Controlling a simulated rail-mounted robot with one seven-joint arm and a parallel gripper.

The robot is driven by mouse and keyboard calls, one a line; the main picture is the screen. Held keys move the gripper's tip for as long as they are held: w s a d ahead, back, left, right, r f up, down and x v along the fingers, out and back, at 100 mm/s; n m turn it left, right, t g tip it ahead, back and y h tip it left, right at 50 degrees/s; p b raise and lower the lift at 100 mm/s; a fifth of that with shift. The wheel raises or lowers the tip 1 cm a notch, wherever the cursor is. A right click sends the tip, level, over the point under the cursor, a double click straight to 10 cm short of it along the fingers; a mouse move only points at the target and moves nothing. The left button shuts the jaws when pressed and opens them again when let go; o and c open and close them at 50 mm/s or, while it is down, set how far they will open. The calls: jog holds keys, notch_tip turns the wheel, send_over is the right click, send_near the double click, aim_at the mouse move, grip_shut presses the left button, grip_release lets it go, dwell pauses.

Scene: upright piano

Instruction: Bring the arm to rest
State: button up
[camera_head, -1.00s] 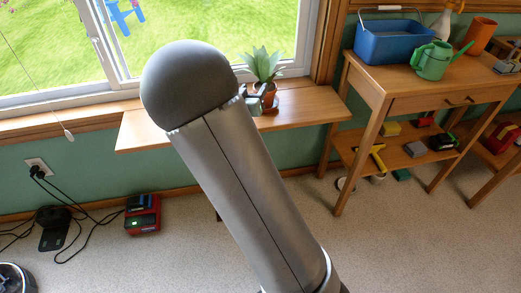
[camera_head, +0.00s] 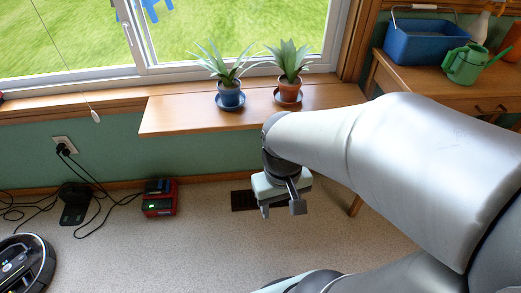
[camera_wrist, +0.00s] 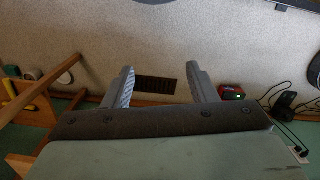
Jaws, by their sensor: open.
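My gripper (camera_head: 283,207) hangs at the end of my bent arm in the head view, over the carpet in front of the window shelf (camera_head: 180,117). In the wrist view my gripper (camera_wrist: 160,88) shows its two fingers well apart with nothing between them. A dark floor vent (camera_wrist: 156,84) lies on the carpet beyond the fingers. My arm crosses the right side of the head view and hides part of the side table there.
Potted plants in a blue pot (camera_head: 230,97) and a terracotta pot (camera_head: 289,91) stand on the shelf. The table (camera_head: 392,80) holds a blue tub (camera_head: 425,42) and green watering can (camera_head: 468,64). A red box (camera_head: 159,198), cables and a robot vacuum (camera_head: 25,264) are on the floor.

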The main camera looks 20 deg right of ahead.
notch_tip(320, 180, up, 32)
jog(key=a+t+p, duration=0.1)
jog(key=p, duration=2.8)
jog(key=shift+a, duration=0.35)
jog(key=shift+f, duration=0.1)
